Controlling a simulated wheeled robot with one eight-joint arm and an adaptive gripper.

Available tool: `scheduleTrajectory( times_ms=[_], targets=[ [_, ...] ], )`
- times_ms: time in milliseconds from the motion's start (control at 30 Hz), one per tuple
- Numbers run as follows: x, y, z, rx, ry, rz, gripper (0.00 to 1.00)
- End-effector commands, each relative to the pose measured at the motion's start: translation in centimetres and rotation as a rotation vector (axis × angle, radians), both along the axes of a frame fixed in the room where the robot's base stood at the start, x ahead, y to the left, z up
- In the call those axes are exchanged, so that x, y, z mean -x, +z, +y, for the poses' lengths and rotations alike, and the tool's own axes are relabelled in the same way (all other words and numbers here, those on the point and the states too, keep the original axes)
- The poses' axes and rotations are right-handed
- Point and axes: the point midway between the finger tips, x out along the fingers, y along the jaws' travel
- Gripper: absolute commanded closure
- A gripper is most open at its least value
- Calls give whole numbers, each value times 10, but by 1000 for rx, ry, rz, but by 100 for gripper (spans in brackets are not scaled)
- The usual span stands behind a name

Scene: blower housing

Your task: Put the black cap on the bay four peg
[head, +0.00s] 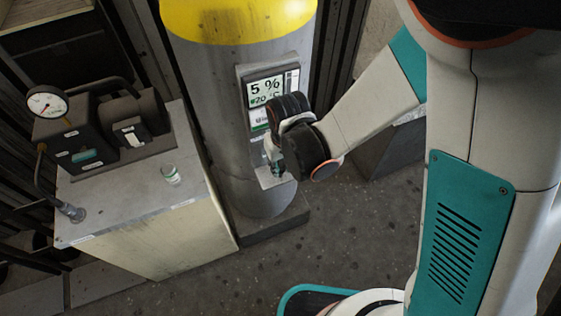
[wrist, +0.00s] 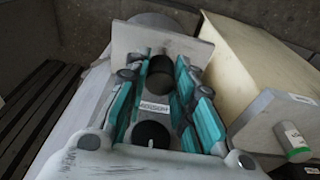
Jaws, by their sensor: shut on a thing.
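In the wrist view a black cylindrical piece, which looks like the black cap (wrist: 160,79), sits between the teal finger pads of my gripper (wrist: 162,66), and the pads are closed on it. A grey plate (wrist: 165,40) lies just beyond the fingertips. I cannot tell whether the cap touches it. A black disc (wrist: 150,135) and a small white label show lower between the fingers. In the head view my gripper (head: 275,168) points down over a small ledge (head: 268,179) on the grey column. The bay four peg cannot be made out.
The canister also shows in the wrist view (wrist: 293,142). Floor in front is clear.

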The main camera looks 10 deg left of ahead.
Motion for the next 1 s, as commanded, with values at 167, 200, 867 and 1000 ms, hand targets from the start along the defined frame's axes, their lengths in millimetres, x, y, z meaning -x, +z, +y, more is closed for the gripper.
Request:
scheduleTrajectory(
  times_ms=[167,200,867,1000],
  targets=[
    [1,0,-1,0,0,0,93],
    [1,0,-1,0,0,0,93],
    [1,-8,-1,0,0,0,93],
    [1,-12,-1,0,0,0,93]
  ],
)
